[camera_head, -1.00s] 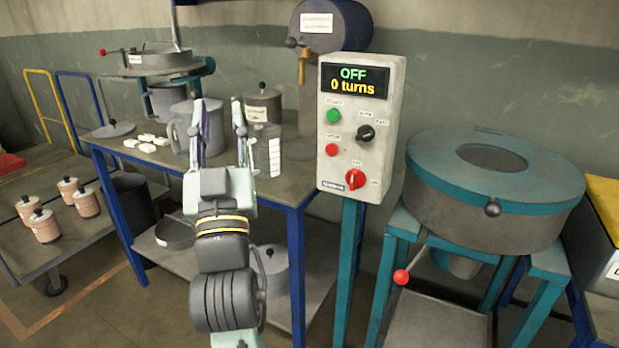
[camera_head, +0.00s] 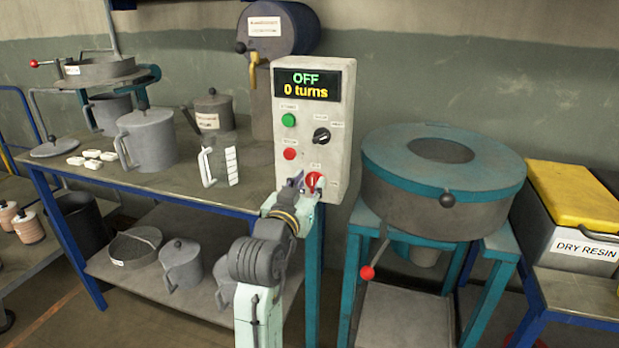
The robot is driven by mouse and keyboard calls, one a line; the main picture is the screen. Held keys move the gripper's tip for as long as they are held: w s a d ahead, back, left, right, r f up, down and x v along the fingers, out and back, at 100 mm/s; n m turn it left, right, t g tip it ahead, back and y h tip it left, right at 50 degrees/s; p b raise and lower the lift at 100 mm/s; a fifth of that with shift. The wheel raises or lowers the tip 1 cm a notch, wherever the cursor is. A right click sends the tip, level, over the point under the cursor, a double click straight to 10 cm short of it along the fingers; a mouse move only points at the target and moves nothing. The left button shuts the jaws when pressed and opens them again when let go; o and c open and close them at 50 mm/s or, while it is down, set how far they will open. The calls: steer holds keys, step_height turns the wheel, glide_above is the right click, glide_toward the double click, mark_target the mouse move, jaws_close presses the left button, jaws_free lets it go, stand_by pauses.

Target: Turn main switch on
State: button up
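A grey control box (camera_head: 344,130) on a post stands in the middle, and its display (camera_head: 306,85) reads "OFF" and "0 turns". A red rotary knob (camera_head: 315,180) sits low on its front face; its small label cannot be read. My gripper (camera_head: 306,185) is at the lower part of the panel, right in front of the knob and partly covering it. A finger shows just left of the knob. Whether the fingers touch or grip the knob cannot be told.
Above the knob are a green button (camera_head: 288,120), a red button (camera_head: 290,154) and a black selector (camera_head: 321,135). A workbench with pots stands left. A drum machine (camera_head: 410,204) with a red-tipped lever (camera_head: 367,272) stands close on the right.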

steer(key=shift+x, duration=0.9)
steer(key=shift+a, duration=0.1)
steer(key=shift+c, duration=0.2)
jaws_close()
